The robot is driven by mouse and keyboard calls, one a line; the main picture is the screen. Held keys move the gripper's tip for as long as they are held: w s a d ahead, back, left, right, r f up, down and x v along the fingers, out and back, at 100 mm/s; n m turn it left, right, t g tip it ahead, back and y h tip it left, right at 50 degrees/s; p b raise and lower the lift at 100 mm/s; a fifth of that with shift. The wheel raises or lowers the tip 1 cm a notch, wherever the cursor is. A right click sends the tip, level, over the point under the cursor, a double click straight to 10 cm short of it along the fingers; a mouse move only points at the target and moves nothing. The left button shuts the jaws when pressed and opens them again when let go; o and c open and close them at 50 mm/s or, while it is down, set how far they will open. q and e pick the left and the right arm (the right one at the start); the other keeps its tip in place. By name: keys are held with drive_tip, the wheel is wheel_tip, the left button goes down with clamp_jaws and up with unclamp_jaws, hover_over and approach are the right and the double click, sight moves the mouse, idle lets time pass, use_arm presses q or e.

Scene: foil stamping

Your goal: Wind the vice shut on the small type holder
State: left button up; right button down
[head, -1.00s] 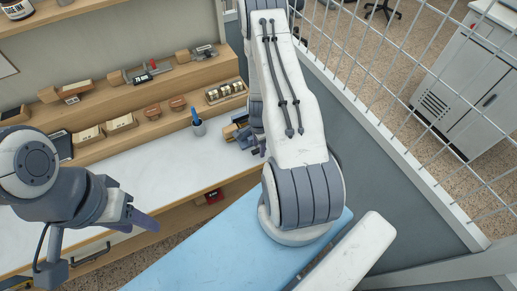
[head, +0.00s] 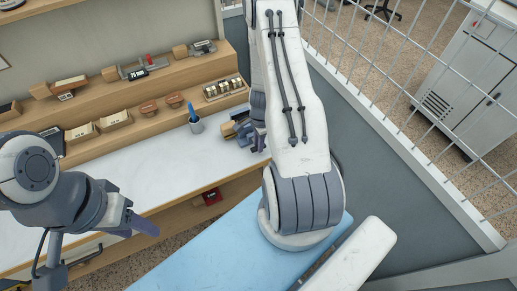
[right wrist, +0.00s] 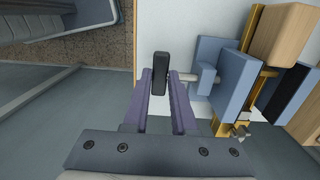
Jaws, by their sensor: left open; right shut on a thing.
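The blue vice (head: 231,131) stands at the right end of the white bench and is partly hidden behind my right arm. In the right wrist view, its blue jaw blocks (right wrist: 212,68) and brass rails show at the right. A dark handle (right wrist: 160,72) sits at the end of its grey screw. My right gripper (right wrist: 161,82) has its purple fingers shut on this handle. A wooden block (right wrist: 284,34) shows by the jaws; I cannot tell whether it is part of the small type holder. My left gripper (head: 143,225) is open and empty, in front of the bench.
A cup with a blue tool (head: 195,124) stands left of the vice. Wooden shelves behind carry several type holders, stamps and a type tray (head: 223,89). The white bench top (head: 135,165) is mostly clear. A mesh fence (head: 400,90) runs along the right.

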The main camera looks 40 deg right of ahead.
drive_tip(key=shift+w+d+f+t+y+b, duration=0.3)
drive_tip(key=shift+y+b, duration=0.2)
drive_tip(key=shift+b, duration=4.3)
drive_tip(key=shift+s+r+y+b, duration=0.2)
drive_tip(key=shift+y+b, duration=0.1)
drive_tip(key=shift+b, duration=0.4)
drive_tip(key=shift+s+d+f+t+y+b, duration=0.1)
drive_tip(key=shift+d+t+y+b, duration=0.1)
drive_tip(key=shift+y+b, duration=0.35)
drive_tip(key=shift+s+d+f+t+y+b, duration=0.1)
drive_tip(key=shift+d+y+b, duration=0.15)
drive_tip(key=shift+y, duration=0.5)
drive_tip(key=y, duration=0.3)
drive_tip(key=shift+d+f+t+y, duration=0.2)
drive_tip(key=shift+t+y, duration=0.1)
drive_tip(key=shift+t, duration=0.1)
drive_tip(key=y, duration=0.1)
drive_tip(key=y+b, duration=0.1)
drive_tip(key=shift+s+d+f+t+y, duration=0.1)
drive_tip(key=shift+d+f+t+y, duration=0.1)
drive_tip(key=shift+f+t+y, duration=0.15)
drive_tip(key=shift+f+t+y+b, duration=0.25)
drive_tip(key=shift+y+b, duration=0.6)
drive_tip(key=shift+b, duration=0.1)
drive_tip(key=shift+d+f+t+y+b, duration=0.1)
drive_tip(key=shift+f+t+y+b, duration=0.2)
drive_tip(key=shift+y+b, duration=0.9)
drive_tip(key=shift+f+t+y+b, duration=0.1)
drive_tip(key=shift+t+y+b, duration=0.2)
drive_tip(key=shift+y+b, duration=1.15)
